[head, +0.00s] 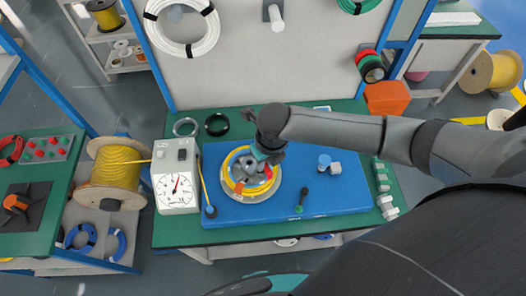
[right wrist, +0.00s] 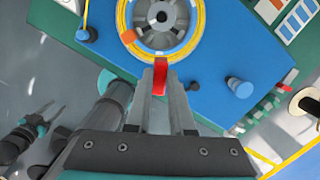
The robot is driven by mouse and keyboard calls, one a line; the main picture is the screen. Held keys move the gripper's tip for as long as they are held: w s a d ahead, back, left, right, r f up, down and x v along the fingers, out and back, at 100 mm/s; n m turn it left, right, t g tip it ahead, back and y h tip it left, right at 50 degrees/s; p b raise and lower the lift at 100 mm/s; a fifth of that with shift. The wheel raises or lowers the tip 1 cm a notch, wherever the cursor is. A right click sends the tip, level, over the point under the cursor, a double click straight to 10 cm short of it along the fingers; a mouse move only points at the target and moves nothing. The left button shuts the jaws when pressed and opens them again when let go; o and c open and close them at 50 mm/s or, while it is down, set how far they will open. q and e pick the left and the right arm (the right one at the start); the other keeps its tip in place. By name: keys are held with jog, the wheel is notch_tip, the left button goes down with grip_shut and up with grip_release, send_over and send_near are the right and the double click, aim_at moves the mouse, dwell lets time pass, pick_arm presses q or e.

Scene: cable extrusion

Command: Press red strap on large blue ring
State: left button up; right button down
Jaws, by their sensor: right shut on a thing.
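A red strap (right wrist: 160,80) stands between the fingers of my right gripper (right wrist: 160,88), which is shut on it. In the right wrist view its far end is by the near edge of a round fixture (right wrist: 124,18) with a pale rim and yellow cable around it; I cannot tell whether they touch. In the head view the right gripper (head: 258,165) is over this fixture (head: 233,188) and hides part of it. An orange-red piece (right wrist: 128,36) sits on the fixture's left side. I cannot clearly make out a blue ring there. My left gripper (right wrist: 50,120) shows at left, fingers apart, away from the fixture.
The fixture is on a blue board (head: 340,195) on a green table (head: 185,238). A gauge box (head: 176,180) and a yellow cable spool (head: 117,168) stand to the left.

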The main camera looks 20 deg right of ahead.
jog(key=b, duration=0.9)
send_over(264, 183)
jog(key=f, duration=0.8)
jog(key=shift+s, duration=0.2)
jog(key=shift+w+r+p, duration=0.1)
jog(key=shift+w+p, duration=0.05)
jog(key=shift+p, duration=0.4)
jog(key=shift+f+b, duration=1.05)
jog(key=shift+f, duration=0.5)
jog(key=shift+f, duration=0.5)
jog(key=shift+f, duration=0.1)
dwell(0.6)
jog(key=c, duration=0.7)
grip_release()
